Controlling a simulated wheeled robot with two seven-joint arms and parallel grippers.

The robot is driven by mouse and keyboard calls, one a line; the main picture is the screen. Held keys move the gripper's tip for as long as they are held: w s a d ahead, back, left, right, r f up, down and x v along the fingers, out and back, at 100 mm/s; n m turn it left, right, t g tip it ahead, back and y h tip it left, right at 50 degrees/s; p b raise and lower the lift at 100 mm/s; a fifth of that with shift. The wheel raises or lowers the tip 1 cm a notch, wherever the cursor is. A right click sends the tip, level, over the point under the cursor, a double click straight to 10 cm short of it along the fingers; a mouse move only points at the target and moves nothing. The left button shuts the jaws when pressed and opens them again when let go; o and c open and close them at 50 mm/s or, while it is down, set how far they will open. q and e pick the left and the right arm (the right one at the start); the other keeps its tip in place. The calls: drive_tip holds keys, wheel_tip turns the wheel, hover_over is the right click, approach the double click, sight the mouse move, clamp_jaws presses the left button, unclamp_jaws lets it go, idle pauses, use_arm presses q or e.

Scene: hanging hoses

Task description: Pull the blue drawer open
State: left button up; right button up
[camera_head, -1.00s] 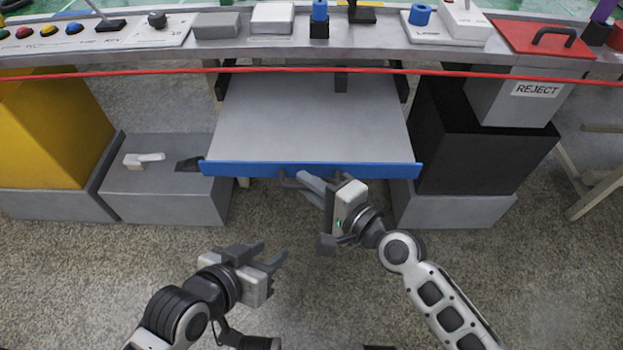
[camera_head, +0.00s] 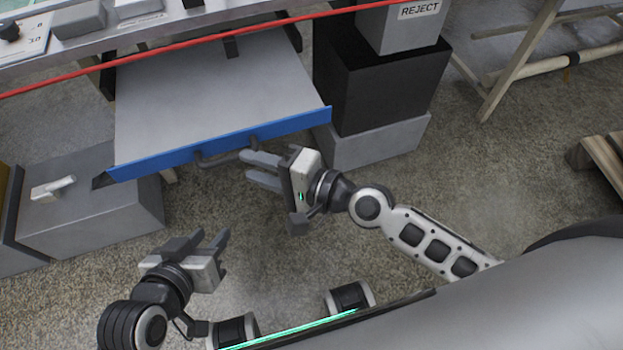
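The blue drawer (camera_head: 222,143) is pulled out from under the workbench, with its flat grey inside exposed. A dark bar handle (camera_head: 222,160) is on its blue front. My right gripper (camera_head: 247,166) is at the right end of the handle, its fingers pointing left. The fingers look parted with a gap between them, and I see nothing between them. Whether a fingertip touches the handle is unclear. My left gripper (camera_head: 212,235) is open and empty over the floor, in front of the drawer and lower in the view.
A red cable (camera_head: 275,24) runs across above the drawer. A black box (camera_head: 385,85) on a grey plinth and a REJECT bin (camera_head: 400,28) stand to the right. A grey box (camera_head: 95,215) with a white lever is at the left. The floor in front is clear.

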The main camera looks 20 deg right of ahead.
use_arm(q)
drive_tip(key=shift+w+d+r+t+h+b, duration=0.1)
drive_tip(key=shift+d+r+t+h+b, duration=0.1)
drive_tip(key=shift+r+t+b, duration=0.3)
drive_tip(key=shift+d+r+t+h+b, duration=0.15)
drive_tip(key=shift+r+t+h+b, duration=0.1)
drive_tip(key=shift+b, duration=0.45)
use_arm(e)
drive_tip(key=v, duration=1)
use_arm(q)
drive_tip(key=shift+w, duration=0.1)
